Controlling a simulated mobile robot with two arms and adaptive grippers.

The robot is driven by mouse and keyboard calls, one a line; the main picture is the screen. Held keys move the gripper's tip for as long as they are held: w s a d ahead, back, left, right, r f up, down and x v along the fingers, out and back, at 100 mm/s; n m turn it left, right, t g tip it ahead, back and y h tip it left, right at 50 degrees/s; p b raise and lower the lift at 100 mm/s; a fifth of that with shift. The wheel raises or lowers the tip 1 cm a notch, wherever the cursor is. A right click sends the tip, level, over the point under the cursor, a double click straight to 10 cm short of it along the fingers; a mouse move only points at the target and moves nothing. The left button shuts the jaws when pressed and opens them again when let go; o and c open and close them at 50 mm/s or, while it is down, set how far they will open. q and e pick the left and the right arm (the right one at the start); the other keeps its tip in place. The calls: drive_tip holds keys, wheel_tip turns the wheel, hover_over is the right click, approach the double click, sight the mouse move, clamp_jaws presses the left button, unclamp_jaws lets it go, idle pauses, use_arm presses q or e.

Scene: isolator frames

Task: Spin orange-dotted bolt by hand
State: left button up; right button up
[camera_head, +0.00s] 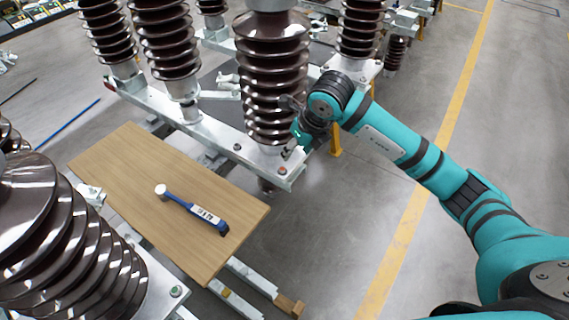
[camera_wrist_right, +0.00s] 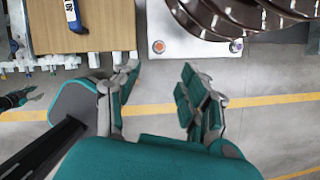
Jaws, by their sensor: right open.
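The orange-dotted bolt (camera_wrist_right: 158,46) sits on the corner of a pale metal plate, and in the head view it shows near the beam end (camera_head: 283,170). My right gripper (camera_wrist_right: 160,84) is open and empty, with its fingers apart; in the wrist view the bolt lies just beyond the gap between the tips. In the head view the right gripper (camera_head: 298,148) is beside the insulator base, close to the bolt and partly hidden by its own wrist. What looks like my left gripper (camera_wrist_right: 18,98) shows small at the left edge of the wrist view; its fingers are unclear.
A brown ribbed insulator (camera_head: 272,75) rises close beside the right gripper. A wooden board (camera_head: 115,165) holds a blue tool with a white label (camera_head: 195,210). Another large insulator (camera_head: 70,235) stands at lower left. The floor around the yellow line (camera_head: 405,235) is clear.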

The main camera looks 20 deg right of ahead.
sight(283, 169)
drive_tip(key=p+x, duration=0.1)
drive_tip(key=x, duration=1)
drive_tip(key=shift+w+a+f+p, duration=0.1)
drive_tip(key=shift+f+p, duration=0.2)
drive_tip(key=shift+p, duration=0.05)
drive_tip(key=shift+c, duration=0.2)
clamp_jaws()
